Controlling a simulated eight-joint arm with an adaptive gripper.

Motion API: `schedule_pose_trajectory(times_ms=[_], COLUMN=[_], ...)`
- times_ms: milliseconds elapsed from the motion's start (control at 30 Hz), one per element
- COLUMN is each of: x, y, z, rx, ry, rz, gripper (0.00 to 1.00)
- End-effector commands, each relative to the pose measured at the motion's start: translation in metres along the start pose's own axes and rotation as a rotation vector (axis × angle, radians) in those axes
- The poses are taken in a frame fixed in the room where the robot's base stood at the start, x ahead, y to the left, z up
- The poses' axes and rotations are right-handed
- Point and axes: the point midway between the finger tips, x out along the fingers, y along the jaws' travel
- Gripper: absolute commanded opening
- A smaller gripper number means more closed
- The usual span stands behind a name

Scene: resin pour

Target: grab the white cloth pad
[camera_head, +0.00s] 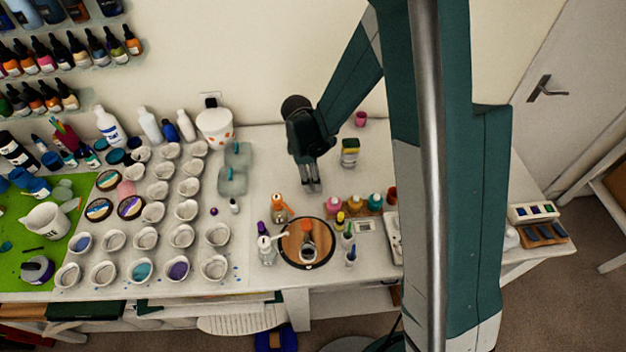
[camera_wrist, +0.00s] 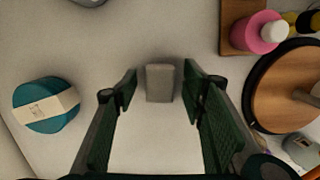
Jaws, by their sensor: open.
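The white cloth pad (camera_wrist: 159,84) shows in the wrist view as a small pale grey-white block lying on the table. It sits between the fingers of my gripper (camera_wrist: 161,86), near the level of the tips in the picture. My gripper is open, with a gap on each side of the pad, and nothing is held. In the head view my gripper (camera_head: 313,187) points down close to the table, behind the round wooden disc. I cannot make out the pad in the head view; the fingers appear to cover it.
A teal round container (camera_wrist: 38,105) with a pale label lies left in the wrist view. A pink bottle (camera_wrist: 256,33) and the dark-rimmed wooden disc (camera_wrist: 282,88) are at the right. Several cups (camera_head: 186,210) fill the table's left side. The table around the pad is clear.

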Motion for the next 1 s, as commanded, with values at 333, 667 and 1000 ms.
schedule_pose_trajectory(times_ms=[333, 667, 1000], x=[-0.0002, -0.0002, -0.0006], y=[0.0002, 0.0002, 0.0002], z=[0.0, 0.0, 0.0001], rx=[0.0, 0.0, 0.0], ry=[0.0, 0.0, 0.0], rz=[0.0, 0.0, 0.0], gripper=[0.41, 0.14, 0.14])
